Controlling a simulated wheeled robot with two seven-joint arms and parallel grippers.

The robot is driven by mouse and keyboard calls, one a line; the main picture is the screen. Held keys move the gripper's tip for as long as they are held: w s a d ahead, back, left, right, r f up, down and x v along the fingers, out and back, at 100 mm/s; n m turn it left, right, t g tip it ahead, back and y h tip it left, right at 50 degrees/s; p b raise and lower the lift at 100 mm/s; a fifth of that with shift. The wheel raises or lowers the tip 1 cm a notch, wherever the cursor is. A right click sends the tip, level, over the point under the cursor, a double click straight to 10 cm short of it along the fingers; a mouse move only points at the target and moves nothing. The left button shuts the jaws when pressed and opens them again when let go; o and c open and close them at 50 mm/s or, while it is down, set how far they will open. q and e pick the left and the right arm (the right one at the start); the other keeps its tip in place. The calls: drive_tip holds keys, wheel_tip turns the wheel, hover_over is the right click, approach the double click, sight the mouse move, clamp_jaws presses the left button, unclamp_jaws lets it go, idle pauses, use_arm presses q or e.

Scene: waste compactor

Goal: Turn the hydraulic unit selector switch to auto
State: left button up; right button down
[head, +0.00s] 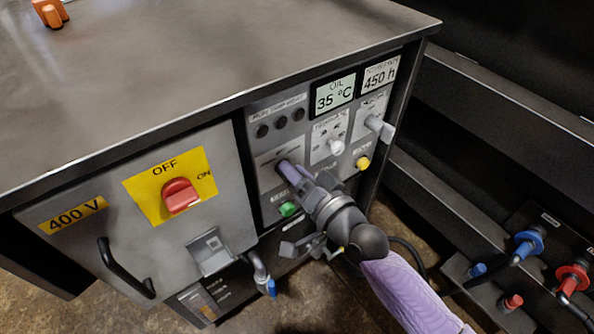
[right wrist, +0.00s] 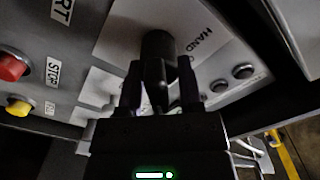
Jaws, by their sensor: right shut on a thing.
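The hydraulic unit cabinet's control panel (head: 262,147) faces me in the head view. My right gripper (head: 290,175) reaches the panel between the row of dark indicators and the green button (head: 288,209). In the right wrist view the selector switch (right wrist: 158,46) is a dark round knob on a pale plate. My right gripper (right wrist: 160,92) is shut on the knob, one finger on each side. The word HAND shows on the plate to the right of the knob; an AUTO mark cannot be read. In the head view the gripper hides the switch. My left gripper is not in view.
A red OFF/ON main switch (head: 181,196) on a yellow plate and a black door handle (head: 121,268) are to the left. A white knob (head: 336,147), grey lever (head: 379,128) and yellow button (head: 362,163) sit close on the right. Blue and red hose couplings lie far right.

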drive_tip(key=c, duration=0.7)
unclamp_jaws()
drive_tip(key=shift+f, duration=0.1)
drive_tip(key=shift+o, duration=0.4)
drive_tip(key=shift+s+d, duration=0.2)
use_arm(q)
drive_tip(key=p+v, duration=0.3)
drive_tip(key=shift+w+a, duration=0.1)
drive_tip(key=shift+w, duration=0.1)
use_arm(e)
drive_tip(key=v, duration=0.9)
drive_tip(key=shift+s, duration=0.2)
drive_tip(key=shift+d, duration=0.1)
